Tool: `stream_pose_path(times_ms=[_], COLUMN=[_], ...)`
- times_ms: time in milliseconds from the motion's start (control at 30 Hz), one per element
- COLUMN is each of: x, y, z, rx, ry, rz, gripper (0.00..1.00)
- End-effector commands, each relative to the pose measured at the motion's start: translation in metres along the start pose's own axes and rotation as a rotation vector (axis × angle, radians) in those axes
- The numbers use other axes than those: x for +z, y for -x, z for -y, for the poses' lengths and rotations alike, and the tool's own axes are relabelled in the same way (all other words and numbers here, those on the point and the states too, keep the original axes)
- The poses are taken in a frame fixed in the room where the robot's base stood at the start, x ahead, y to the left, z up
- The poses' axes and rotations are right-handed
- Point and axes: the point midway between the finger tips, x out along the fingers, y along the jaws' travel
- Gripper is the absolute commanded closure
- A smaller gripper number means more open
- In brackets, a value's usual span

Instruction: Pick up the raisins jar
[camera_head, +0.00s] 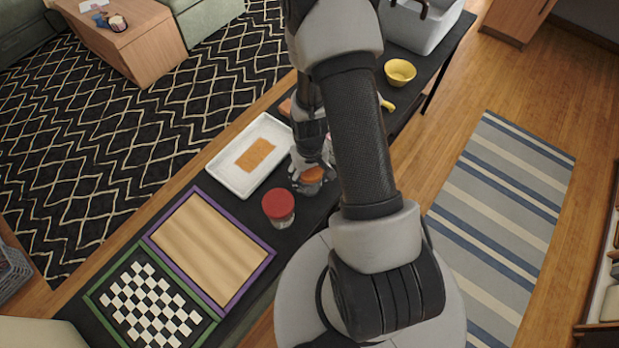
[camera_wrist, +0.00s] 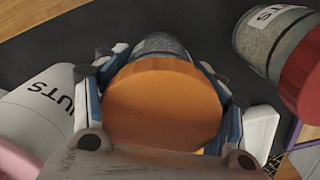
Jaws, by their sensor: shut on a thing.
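A jar with an orange lid (camera_head: 313,175) stands or hangs just at the black table; I cannot tell whether it touches the top. In the wrist view its orange lid (camera_wrist: 165,103) fills the middle, with a grey, clear-looking body behind it. Its label is hidden, so I cannot read whether it says raisins. My gripper (camera_head: 309,178) is shut around this jar, with a finger on each side in the wrist view (camera_wrist: 168,110). A red-lidded jar (camera_head: 279,206) stands close by; its label in the wrist view (camera_wrist: 268,15) is only partly visible.
A white tray (camera_head: 228,173), purple-framed board (camera_head: 268,258) and checkerboard (camera_head: 150,305) share the table. A yellow bowl (camera_head: 400,71) and grey bin (camera_head: 425,30) are farther back.

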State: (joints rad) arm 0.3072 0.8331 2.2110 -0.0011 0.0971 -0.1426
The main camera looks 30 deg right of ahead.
Motion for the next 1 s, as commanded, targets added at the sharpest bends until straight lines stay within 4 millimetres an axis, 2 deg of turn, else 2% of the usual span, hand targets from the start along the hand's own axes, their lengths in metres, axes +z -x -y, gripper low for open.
stream_pose_path(times_ms=[333, 500, 667, 1000], x=[0.0, -0.001, -0.002, -0.002], y=[0.002, 0.017, 0.048, 0.147], z=[0.0, 0.0, 0.0, 0.0], rx=[0.0, 0.0, 0.001, 0.001], ry=[0.0, 0.0, 0.0, 0.0], rz=[0.0, -0.002, -0.005, -0.006], gripper=[0.62, 0.62, 0.62, 0.62])
